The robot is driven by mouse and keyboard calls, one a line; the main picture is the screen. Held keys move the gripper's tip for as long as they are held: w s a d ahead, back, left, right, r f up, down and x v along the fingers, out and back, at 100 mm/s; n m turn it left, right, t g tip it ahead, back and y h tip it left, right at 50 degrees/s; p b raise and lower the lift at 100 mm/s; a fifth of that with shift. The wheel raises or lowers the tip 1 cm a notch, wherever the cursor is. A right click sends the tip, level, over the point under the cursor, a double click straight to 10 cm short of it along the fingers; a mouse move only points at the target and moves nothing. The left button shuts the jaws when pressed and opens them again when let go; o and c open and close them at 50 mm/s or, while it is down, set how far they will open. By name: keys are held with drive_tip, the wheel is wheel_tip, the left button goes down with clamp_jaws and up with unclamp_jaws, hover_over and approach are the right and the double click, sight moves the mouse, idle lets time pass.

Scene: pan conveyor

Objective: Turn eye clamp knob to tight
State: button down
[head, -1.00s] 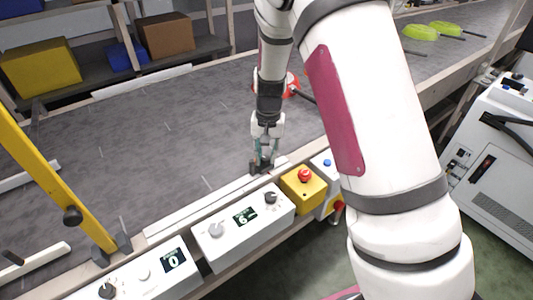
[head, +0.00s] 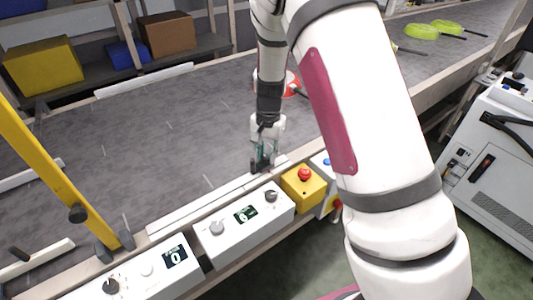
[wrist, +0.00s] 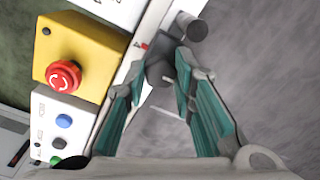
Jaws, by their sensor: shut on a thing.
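The eye clamp is a small dark grey fixture at the conveyor's near rail. Its dark knob (wrist: 158,72) sits between my fingertips in the wrist view, beside a small red mark on the rail. A grey cylinder (wrist: 190,27) stands out from the fixture just beyond it. My gripper (wrist: 168,78) has teal-padded fingers and is shut on the knob. In the head view my gripper (head: 263,160) reaches down to the rail, and its fingers hide most of the knob. I cannot read the knob's angle or any tight marking.
A yellow box with a red emergency button (head: 304,175) stands close by the clamp. White control boxes (head: 243,223) with dials and displays line the near edge. A yellow bar (head: 50,180) slopes at left. The grey conveyor belt (head: 150,140) is mostly clear.

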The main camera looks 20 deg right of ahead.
sight(268, 157)
drive_tip(key=shift+r, duration=0.1)
drive_tip(key=c, duration=1.6)
unclamp_jaws()
wheel_tip(268, 157, up, 12)
drive_tip(key=shift+s+d, duration=0.15)
drive_tip(key=s+r+n+t+p, duration=0.1)
drive_tip(key=s+r+n, duration=0.2)
drive_tip(key=s+r, duration=0.65)
drive_tip(key=s+r+n+t, duration=0.25)
drive_tip(key=s+r, duration=0.45)
drive_tip(key=s, duration=0.6)
drive_tip(key=s+n, duration=0.3)
drive_tip(key=s, duration=0.6)
drive_tip(key=shift+s+d+f+p, duration=0.15)
drive_tip(key=shift+d+f+p, duration=0.1)
drive_tip(key=shift+f+p, duration=0.15)
